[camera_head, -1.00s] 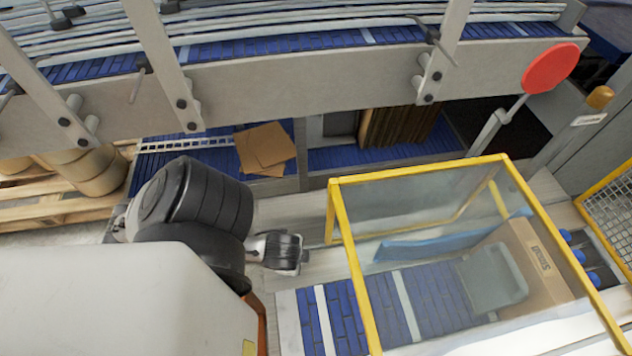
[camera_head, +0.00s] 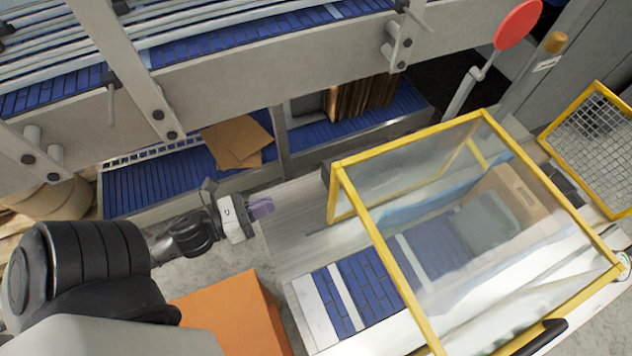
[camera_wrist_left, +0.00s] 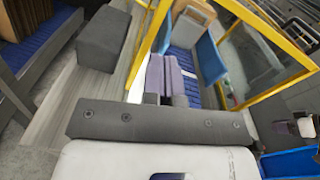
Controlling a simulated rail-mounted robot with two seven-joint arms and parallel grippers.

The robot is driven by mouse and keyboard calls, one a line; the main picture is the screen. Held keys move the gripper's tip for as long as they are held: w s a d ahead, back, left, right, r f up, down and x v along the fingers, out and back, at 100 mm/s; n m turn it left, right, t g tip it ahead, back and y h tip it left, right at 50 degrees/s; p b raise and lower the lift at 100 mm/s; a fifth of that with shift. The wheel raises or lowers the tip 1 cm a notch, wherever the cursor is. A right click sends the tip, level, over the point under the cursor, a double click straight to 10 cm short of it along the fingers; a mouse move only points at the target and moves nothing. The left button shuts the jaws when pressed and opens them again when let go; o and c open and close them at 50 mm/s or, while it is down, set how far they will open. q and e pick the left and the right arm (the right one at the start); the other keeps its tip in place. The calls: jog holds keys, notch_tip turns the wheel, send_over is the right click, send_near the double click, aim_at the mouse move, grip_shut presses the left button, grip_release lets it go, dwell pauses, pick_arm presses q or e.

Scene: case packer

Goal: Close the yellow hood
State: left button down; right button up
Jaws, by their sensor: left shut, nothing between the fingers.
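The yellow hood (camera_head: 352,158) is a yellow frame with clear panels over a conveyor, right of centre in the head view. A black handle (camera_head: 540,337) shows on its near edge. I cannot tell how far open the hood is. A cardboard box (camera_head: 512,200) shows through its panels. My left gripper (camera_head: 262,207) is left of the hood, apart from it, with its purple fingers shut and empty. The wrist view shows these fingers (camera_wrist_left: 167,77) in front of the blue belt, with the hood's yellow frame (camera_wrist_left: 150,40) beyond. My right gripper is not in view.
An orange block-like thing (camera_head: 232,312) stands below my left gripper. A conveyor with blue belts and grey rails (camera_head: 270,75) crosses the back. A yellow mesh guard (camera_head: 592,125) and a red disc (camera_head: 518,24) are at right. Cardboard sheets (camera_head: 238,142) lie on the lower belt.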

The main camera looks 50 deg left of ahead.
pick_arm(q)
jog(key=m, duration=0.3)
jog(key=p, duration=0.1)
send_near(332, 181)
jog(key=shift+h, duration=0.3)
jog(key=x, duration=0.7)
jog(key=shift+w, duration=0.25)
